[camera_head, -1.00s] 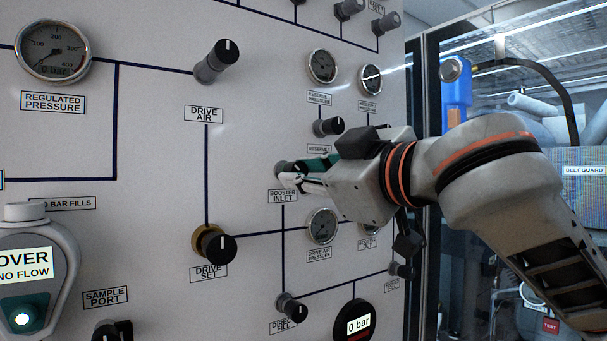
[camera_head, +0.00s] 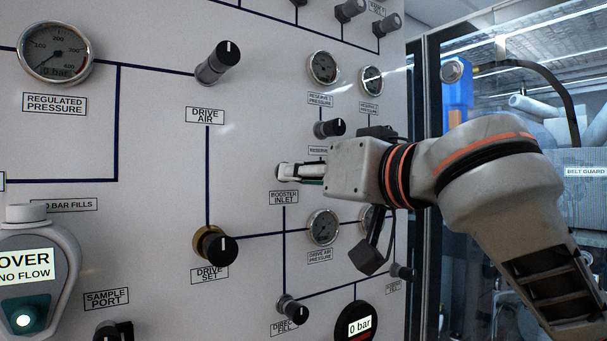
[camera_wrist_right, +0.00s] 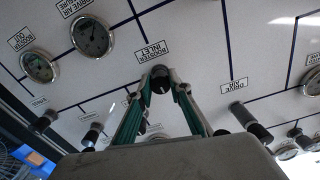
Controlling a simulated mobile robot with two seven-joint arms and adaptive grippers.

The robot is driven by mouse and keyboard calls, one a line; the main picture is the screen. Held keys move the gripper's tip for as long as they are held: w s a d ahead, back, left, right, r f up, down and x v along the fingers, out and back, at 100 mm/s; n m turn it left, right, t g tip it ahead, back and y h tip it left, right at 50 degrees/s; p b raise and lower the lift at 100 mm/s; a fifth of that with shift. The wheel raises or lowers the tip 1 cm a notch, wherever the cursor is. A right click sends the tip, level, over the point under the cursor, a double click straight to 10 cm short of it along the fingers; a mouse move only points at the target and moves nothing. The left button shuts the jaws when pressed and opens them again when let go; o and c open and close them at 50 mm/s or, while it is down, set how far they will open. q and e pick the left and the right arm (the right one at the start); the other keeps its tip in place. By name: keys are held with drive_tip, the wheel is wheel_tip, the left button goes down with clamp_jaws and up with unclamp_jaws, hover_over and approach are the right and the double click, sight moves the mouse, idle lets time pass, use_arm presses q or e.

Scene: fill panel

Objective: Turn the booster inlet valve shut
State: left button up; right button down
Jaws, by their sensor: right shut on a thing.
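The booster inlet valve is a small dark knob (camera_wrist_right: 160,80) on the white panel, just by its BOOSTER INLET label (camera_head: 284,198). In the head view the knob is mostly hidden by my right gripper (camera_head: 290,171), whose fingers reach it from the right. In the right wrist view the two green-and-grey fingers of the right gripper (camera_wrist_right: 160,86) close on the knob from both sides, with its round dark face between the tips. My left gripper is not in view.
Near the valve are the drive set knob (camera_head: 217,246), the drive air pressure gauge (camera_head: 323,227), the reserve knob (camera_head: 330,128) and the direct fill knob (camera_head: 293,307). A glass enclosure with a blue part (camera_head: 457,93) stands right of the panel.

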drive_tip(key=shift+m, duration=0.4)
drive_tip(key=shift+f, duration=0.1)
drive_tip(key=c, duration=1.8)
unclamp_jaws()
drive_tip(key=shift+c, duration=0.2)
drive_tip(key=v, duration=1.2)
